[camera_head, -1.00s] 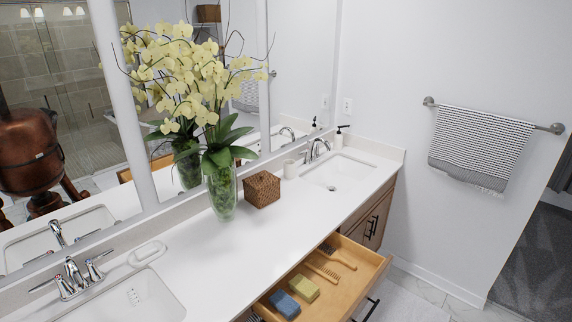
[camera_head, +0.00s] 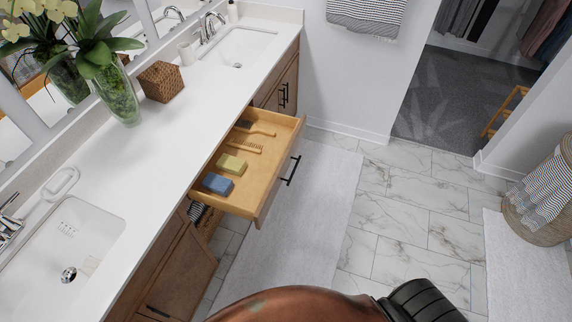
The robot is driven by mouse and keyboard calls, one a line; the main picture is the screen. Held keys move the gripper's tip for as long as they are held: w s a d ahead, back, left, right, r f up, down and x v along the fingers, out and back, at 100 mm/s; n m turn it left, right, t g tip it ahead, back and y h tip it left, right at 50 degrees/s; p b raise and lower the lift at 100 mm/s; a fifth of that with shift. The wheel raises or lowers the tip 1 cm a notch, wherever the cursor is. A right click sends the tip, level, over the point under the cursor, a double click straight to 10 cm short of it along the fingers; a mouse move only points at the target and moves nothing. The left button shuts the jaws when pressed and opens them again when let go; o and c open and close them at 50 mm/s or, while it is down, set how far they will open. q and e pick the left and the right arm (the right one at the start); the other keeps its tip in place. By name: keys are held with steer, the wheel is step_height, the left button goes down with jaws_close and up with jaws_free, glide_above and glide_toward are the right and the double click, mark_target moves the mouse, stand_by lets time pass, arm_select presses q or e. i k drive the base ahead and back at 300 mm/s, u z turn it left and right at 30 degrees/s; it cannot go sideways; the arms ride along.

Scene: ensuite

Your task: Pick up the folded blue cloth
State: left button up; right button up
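A small folded blue cloth (camera_head: 217,183) lies in the open wooden drawer (camera_head: 259,194), at the end nearest me. A folded yellow cloth (camera_head: 232,164) lies just beyond it. Neither of my grippers shows in the head view. A copper-brown part of my own body with a black end fills the bottom middle of the picture, well below the drawer.
A brush (camera_head: 254,129) and a comb (camera_head: 245,146) lie farther back in the drawer. The white counter (camera_head: 150,140) holds a woven box (camera_head: 161,81) and a flower vase (camera_head: 116,95). A laundry basket (camera_head: 538,215) stands at right.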

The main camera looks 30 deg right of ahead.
mark_target(222, 185)
steer(key=z, duration=0.05)
steer(key=k, duration=0.5)
steer(key=u, duration=0.85)
steer(key=i, duration=0.95)
steer(key=z, duration=0.35)
